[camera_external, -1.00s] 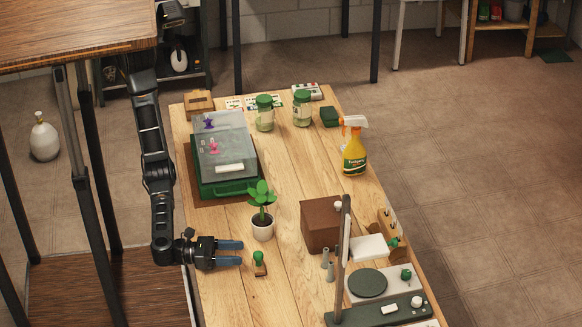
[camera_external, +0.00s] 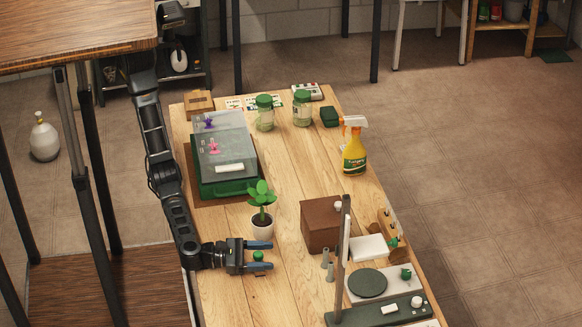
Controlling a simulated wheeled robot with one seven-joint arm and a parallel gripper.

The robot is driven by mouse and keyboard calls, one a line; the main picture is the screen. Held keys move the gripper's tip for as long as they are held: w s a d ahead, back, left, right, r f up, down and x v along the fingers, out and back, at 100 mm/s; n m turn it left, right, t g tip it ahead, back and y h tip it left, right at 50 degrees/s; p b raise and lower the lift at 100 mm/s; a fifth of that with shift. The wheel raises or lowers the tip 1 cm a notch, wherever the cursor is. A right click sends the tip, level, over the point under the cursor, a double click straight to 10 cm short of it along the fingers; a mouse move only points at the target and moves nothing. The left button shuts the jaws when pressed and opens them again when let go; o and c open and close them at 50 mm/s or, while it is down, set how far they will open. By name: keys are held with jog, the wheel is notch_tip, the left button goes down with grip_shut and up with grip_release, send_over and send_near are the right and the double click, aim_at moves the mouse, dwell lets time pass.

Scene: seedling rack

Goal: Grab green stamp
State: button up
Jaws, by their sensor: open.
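The green stamp (camera_external: 258,256) stands on the wooden table, with a round green knob on a small brown base. My gripper (camera_external: 259,257) is level along the table, pointing right, with its two blue-tipped fingers apart. One finger passes on the far side of the stamp and the other on the near side, so the knob shows between them. The near finger hides part of the stamp's base. I cannot tell whether either finger touches it.
A potted plant (camera_external: 262,226) stands just behind my gripper. A brown box (camera_external: 320,225) and two small grey cylinders (camera_external: 330,272) are to the right. A green case (camera_external: 228,188) with a clear lid lies farther back. The table front left is clear.

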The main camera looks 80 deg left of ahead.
jog(key=shift+w+d, duration=0.1)
jog(key=shift+w, duration=0.25)
jog(key=c, duration=1.1)
